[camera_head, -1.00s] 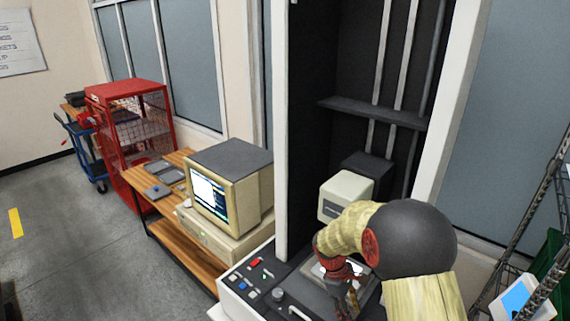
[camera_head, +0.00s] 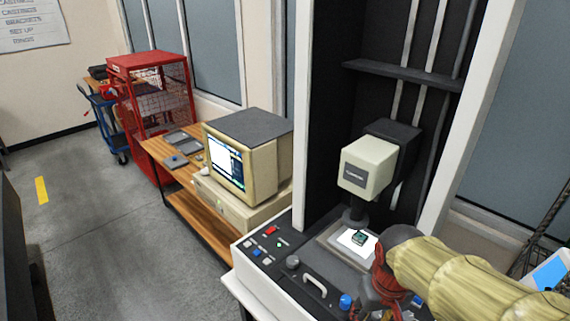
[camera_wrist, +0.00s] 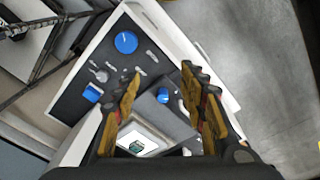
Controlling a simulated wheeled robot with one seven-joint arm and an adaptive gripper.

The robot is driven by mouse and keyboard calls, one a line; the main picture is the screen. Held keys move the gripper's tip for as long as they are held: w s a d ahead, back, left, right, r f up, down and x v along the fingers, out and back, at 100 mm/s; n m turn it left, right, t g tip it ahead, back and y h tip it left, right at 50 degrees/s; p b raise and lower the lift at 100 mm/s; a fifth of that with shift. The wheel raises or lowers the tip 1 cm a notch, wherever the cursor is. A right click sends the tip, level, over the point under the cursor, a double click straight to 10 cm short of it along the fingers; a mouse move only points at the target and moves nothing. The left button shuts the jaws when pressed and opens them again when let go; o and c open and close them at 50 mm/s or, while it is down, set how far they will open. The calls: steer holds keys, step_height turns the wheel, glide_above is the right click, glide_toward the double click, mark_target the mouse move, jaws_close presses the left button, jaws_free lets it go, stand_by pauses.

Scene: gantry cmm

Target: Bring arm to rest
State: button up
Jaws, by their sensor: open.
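My gripper (camera_wrist: 165,95) is open in the wrist view, its two yellow-brown fingers apart with nothing between them. Below the fingers is the control panel of the measuring machine (camera_head: 262,292). In the head view my arm comes in from the lower right, and the wrist hangs in front of the machine; the fingertips are not clear there. A small dark green part (camera_head: 359,238) lies on the bright white stage under the measuring head (camera_head: 367,168). It also shows in the wrist view (camera_wrist: 136,147), beyond the fingers and apart from them.
The panel has several buttons, a grey handle (camera_head: 315,284) and a blue knob (camera_head: 346,301). Left of the machine are a beige computer (camera_head: 247,155) on a wooden bench and a red mesh cage (camera_head: 150,100). A wire rack stands at the right. The grey floor at left is open.

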steer(key=s+r+t+b, duration=0.3)
steer(key=s+t+b, duration=0.1)
steer(key=s+b, duration=0.2)
steer(key=shift+s+m, duration=0.2)
steer(key=shift+m, duration=0.2)
steer(key=shift+o, duration=0.7)
steer(key=shift+w+a, duration=0.1)
stand_by(1.0)
